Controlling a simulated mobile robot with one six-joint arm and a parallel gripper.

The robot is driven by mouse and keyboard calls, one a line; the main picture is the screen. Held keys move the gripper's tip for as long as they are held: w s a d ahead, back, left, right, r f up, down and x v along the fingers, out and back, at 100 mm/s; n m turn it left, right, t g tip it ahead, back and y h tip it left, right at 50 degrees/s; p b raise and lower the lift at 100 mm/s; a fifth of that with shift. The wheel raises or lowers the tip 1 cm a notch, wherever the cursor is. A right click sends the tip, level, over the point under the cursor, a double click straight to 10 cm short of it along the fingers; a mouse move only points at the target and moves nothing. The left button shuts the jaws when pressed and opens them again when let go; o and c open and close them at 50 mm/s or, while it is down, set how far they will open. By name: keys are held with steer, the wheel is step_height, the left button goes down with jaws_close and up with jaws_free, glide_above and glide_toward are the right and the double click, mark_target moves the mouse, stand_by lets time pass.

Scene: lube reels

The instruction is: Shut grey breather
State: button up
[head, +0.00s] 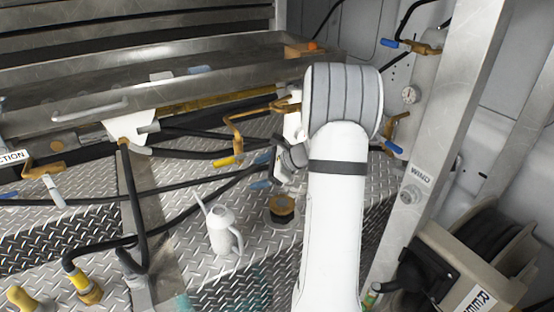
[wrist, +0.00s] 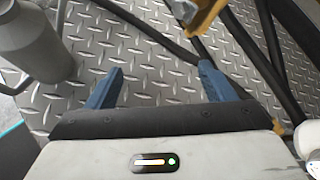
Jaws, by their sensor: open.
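No label naming a grey breather is readable in either view, so I cannot tell which valve it is. My gripper (wrist: 160,86) is open and empty, its two blue fingers apart above the tread-plate floor. In the head view my gripper (head: 262,171) is partly hidden by my arm. A brass valve with a yellow handle (head: 225,161) hangs from a bent brass pipe to its left. A yellow-brass part (wrist: 204,14) shows just beyond the fingers at the top of the wrist view, not touching them.
A grey watering can (head: 222,230) stands on the tread plate; it also shows in the wrist view (wrist: 32,42). Black hoses (wrist: 165,38) cross beyond my fingers. A metal tray (head: 160,75) lies above, a post (head: 440,150) and hose reel (head: 490,245) to the right.

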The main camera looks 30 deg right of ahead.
steer(key=d+f+m+t+h, duration=0.1)
steer(key=d+m, duration=0.1)
steer(key=d, duration=0.3)
steer(key=w+d+f+m+t, duration=0.1)
steer(key=d+f+m, duration=0.1)
steer(key=d, duration=0.3)
steer(key=w+d+f+m+t+h+p, duration=0.1)
steer(key=d+f+m+t, duration=0.1)
steer(key=d+m, duration=0.2)
steer(key=shift+w+d+f+h, duration=0.1)
steer(key=shift+w+d+h, duration=0.05)
steer(key=shift+d, duration=0.3)
steer(key=shift+w+d+f+h, duration=0.1)
steer(key=shift+d+h, duration=0.05)
steer(key=shift+d, duration=0.3)
steer(key=shift+w+d+m+t, duration=0.1)
steer(key=shift+w+m+t, duration=0.1)
steer(key=shift+m+t, duration=0.1)
steer(key=p+x, duration=0.1)
steer(key=x, duration=0.6)
steer(key=shift+w+f+p, duration=0.15)
steer(key=shift+f+p, duration=0.05)
steer(key=shift+p, duration=0.1)
steer(key=shift+c, duration=0.6)
